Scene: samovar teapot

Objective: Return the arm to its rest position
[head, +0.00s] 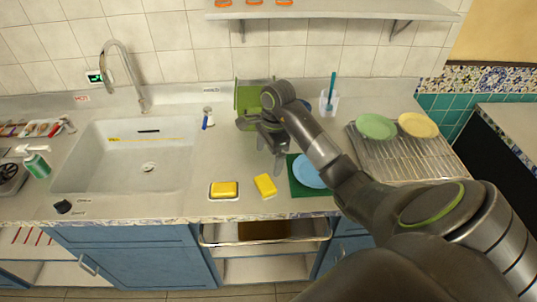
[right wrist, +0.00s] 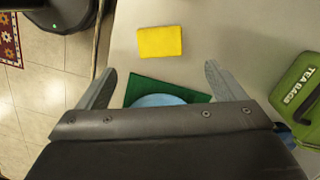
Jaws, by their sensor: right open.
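My right arm reaches in from the lower right of the head view. Its gripper (head: 270,156) is over the counter, near the green tea bags box (head: 250,97). In the right wrist view the gripper (right wrist: 160,72) has its two fingers spread wide with nothing between them. A blue plate (right wrist: 158,100) on a green cloth (right wrist: 145,87) shows beyond the gripper body, partly hidden by it. In the head view the plate (head: 307,171) lies just right of the gripper. My left gripper is not in view.
A yellow sponge (head: 265,185) lies in front of the gripper, another (head: 224,189) on a small dish. The sink (head: 120,170) is at left. A drying rack (head: 405,160) holds a green plate (head: 376,126) and a yellow plate (head: 418,125). A shelf (head: 330,10) hangs above.

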